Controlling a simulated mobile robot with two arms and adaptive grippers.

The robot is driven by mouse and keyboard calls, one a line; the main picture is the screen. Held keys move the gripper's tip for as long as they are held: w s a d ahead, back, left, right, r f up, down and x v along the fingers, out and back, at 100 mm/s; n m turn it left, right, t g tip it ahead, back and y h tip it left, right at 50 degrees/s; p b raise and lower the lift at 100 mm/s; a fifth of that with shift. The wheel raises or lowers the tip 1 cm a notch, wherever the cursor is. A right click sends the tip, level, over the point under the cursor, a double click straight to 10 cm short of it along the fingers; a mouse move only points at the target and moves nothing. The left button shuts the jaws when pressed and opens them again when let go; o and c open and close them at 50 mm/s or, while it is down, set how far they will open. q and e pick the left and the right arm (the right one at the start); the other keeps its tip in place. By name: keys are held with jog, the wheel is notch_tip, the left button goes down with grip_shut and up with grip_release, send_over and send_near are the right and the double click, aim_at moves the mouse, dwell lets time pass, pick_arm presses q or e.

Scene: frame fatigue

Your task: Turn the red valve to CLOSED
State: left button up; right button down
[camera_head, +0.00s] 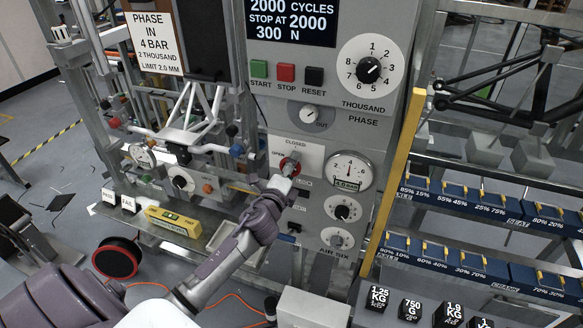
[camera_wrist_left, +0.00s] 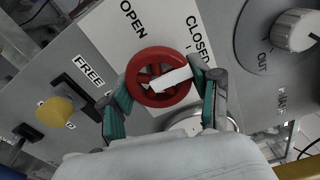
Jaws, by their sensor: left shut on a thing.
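The red valve (camera_wrist_left: 143,60) is a round spoked handwheel on a white plate of the grey panel. A white bar lies across its hub and points right and slightly up in the left wrist view. The OPEN label is above left of the wheel and the CLOSED label above right. In the head view the valve (camera_head: 291,166) is partly hidden by my left gripper (camera_head: 284,172). In the left wrist view my left gripper (camera_wrist_left: 161,77) has its teal fingers on opposite sides of the wheel, shut on its rim. My right gripper is not in view.
A pressure gauge (camera_head: 348,171) sits right of the valve, with a large dial (camera_head: 370,70) above. A yellow knob (camera_wrist_left: 56,111) by the FREE label stands out near the valve. A test rig (camera_head: 190,120) is left; weights (camera_head: 410,310) and block racks are right.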

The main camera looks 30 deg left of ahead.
pick_arm(q)
jog(key=o, duration=1.1)
jog(key=shift+o, duration=0.2)
jog(key=shift+s, duration=0.1)
jog(key=v, duration=1.2)
